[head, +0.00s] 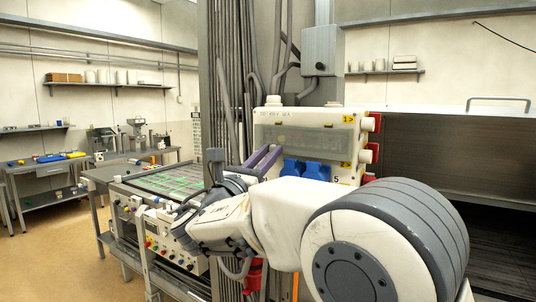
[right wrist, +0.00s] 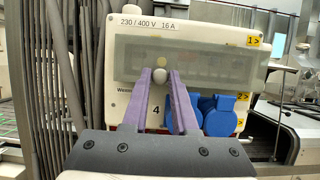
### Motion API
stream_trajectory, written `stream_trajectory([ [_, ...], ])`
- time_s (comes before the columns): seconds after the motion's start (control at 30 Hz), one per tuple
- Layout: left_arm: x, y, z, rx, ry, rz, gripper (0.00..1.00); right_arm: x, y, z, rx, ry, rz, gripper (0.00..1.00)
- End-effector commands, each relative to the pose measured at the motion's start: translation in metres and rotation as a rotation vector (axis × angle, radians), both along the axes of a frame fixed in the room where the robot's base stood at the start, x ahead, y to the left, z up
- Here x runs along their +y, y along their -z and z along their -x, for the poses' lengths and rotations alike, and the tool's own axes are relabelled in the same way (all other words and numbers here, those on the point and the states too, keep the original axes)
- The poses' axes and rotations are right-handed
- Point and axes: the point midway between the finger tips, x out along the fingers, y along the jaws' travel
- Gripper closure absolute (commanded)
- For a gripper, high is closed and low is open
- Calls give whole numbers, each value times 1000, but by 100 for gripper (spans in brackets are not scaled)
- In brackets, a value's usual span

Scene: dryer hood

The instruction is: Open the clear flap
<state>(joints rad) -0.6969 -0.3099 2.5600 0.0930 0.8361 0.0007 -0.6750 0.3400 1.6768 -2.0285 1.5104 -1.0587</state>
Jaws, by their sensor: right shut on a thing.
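The clear flap (head: 315,137) is a smoky see-through window on the front of a white electrical box (head: 346,119). It lies flat against the box and looks closed. In the right wrist view the flap (right wrist: 205,62) spans the box's upper front, with a small round grey knob (right wrist: 159,76) at its lower edge. My left gripper is in neither view.
Blue socket covers (head: 305,169) sit just below the flap, right of the fingers. Red plugs (head: 372,138) stick out from the box's right side. Grey pipes and cables (head: 228,80) run up at its left. A control panel (head: 160,215) stands at the left.

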Motion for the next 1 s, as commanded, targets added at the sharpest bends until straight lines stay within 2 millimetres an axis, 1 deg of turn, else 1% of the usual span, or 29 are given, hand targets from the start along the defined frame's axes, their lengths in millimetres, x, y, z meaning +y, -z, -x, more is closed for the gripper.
stream_trajectory([
  [0.17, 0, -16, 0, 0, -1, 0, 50, 4, -10, 3, 49, -5, -37, 100],
  [0.27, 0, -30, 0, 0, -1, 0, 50, 6, -17, 6, 97, -6, -72, 100],
  [0.5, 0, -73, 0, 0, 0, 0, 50, 11, -34, 13, 246, -5, -179, 100],
  [0.7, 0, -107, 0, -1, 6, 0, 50, 14, -43, 17, 357, -5, -260, 100],
  [0.9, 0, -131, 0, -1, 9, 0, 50, 15, -48, 19, 437, -4, -317, 100],
  [1.0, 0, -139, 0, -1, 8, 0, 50, 15, -49, 19, 463, -4, -335, 100],
])
